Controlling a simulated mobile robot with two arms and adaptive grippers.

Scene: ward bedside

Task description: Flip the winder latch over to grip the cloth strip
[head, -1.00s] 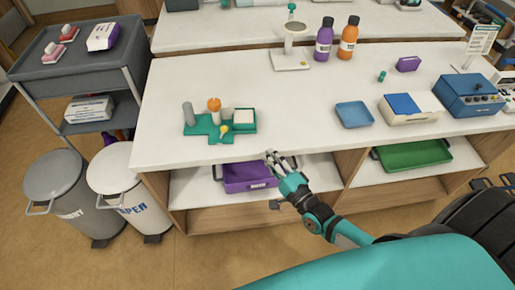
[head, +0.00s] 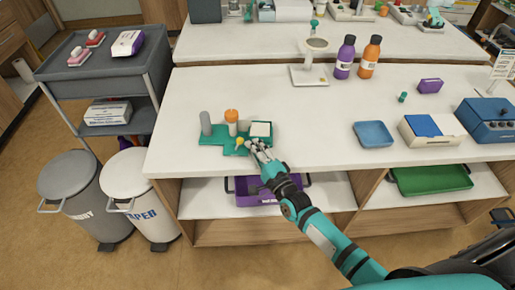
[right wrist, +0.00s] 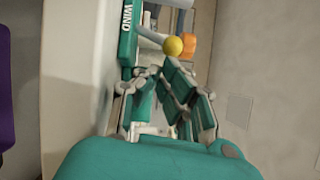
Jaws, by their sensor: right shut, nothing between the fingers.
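The winder is a teal base (head: 212,138) near the front edge of the white counter. It carries a grey post (head: 206,123), an orange-topped cylinder (head: 231,116) and a white piece in a teal holder (head: 261,129). A yellow knob (head: 240,141), apparently on the latch, stands at its front; it also shows in the right wrist view (right wrist: 173,46). My right gripper (head: 256,145) is shut and empty, just right of the knob. I cannot tell whether it touches the winder. The cloth strip is not clearly distinguishable. My left gripper is out of view.
A blue tray (head: 374,134) and a white box with a blue lid (head: 432,128) lie to the right on the counter (head: 310,118). A purple bin (head: 248,192) sits on the shelf below my forearm. The counter between winder and blue tray is clear.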

